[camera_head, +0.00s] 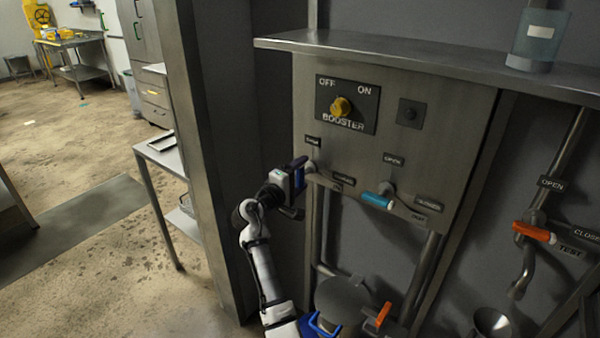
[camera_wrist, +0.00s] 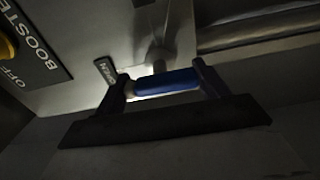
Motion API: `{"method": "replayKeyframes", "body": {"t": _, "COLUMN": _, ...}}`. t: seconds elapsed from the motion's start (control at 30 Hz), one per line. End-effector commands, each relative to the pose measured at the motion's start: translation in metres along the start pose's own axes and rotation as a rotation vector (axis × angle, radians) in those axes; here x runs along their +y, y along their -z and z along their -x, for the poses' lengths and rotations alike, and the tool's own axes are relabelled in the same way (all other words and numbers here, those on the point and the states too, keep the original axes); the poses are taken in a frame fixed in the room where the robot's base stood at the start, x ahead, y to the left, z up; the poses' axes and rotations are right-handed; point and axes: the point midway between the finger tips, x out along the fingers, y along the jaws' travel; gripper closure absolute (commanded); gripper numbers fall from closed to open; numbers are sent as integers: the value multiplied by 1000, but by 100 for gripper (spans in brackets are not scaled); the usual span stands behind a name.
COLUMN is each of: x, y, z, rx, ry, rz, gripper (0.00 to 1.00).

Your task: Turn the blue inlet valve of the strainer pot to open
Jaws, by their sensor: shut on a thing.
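The dark blue inlet valve handle (camera_wrist: 166,82) lies between the two fingers of my gripper (camera_wrist: 162,88) in the wrist view. The gripper is shut on it, with one finger at each end of the blue grip. A small dark label (camera_wrist: 105,70) sits by the left finger; its text is hard to read. In the head view my gripper (camera_head: 297,176) is at the left edge of the steel panel (camera_head: 460,130), below the booster switch, and mostly hides the handle. The handle's exact angle cannot be told there.
A light blue valve handle (camera_head: 377,200) is close to the right on the same panel. An orange handle (camera_head: 534,232) is farther right. The booster knob (camera_head: 341,106) and a steel shelf (camera_head: 420,55) are above. A steel post (camera_head: 205,130) stands close to the left.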

Motion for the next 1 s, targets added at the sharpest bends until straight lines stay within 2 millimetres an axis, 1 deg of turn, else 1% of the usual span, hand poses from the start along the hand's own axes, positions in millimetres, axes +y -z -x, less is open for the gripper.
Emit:
{"method": "replayKeyframes", "body": {"t": 0.2, "x": 1, "y": 1, "z": 0, "rx": 2, "ry": -1, "rz": 31, "gripper": 50}}
{"method": "replayKeyframes", "body": {"t": 0.57, "x": 0, "y": 1, "z": 0, "rx": 2, "ry": -2, "rz": 35, "gripper": 50}}
{"method": "replayKeyframes", "body": {"t": 0.6, "x": 0, "y": 1, "z": 0, "rx": 2, "ry": -2, "rz": 35, "gripper": 25}}
{"method": "replayKeyframes", "body": {"t": 0.73, "x": 0, "y": 1, "z": 0, "rx": 2, "ry": -1, "rz": 34, "gripper": 8}}
{"method": "replayKeyframes", "body": {"t": 0.77, "x": 0, "y": 1, "z": 0, "rx": 2, "ry": -1, "rz": 34, "gripper": 5}}
{"method": "replayKeyframes", "body": {"t": 1.0, "x": 0, "y": 0, "z": 0, "rx": 1, "ry": -1, "rz": 32, "gripper": 5}}
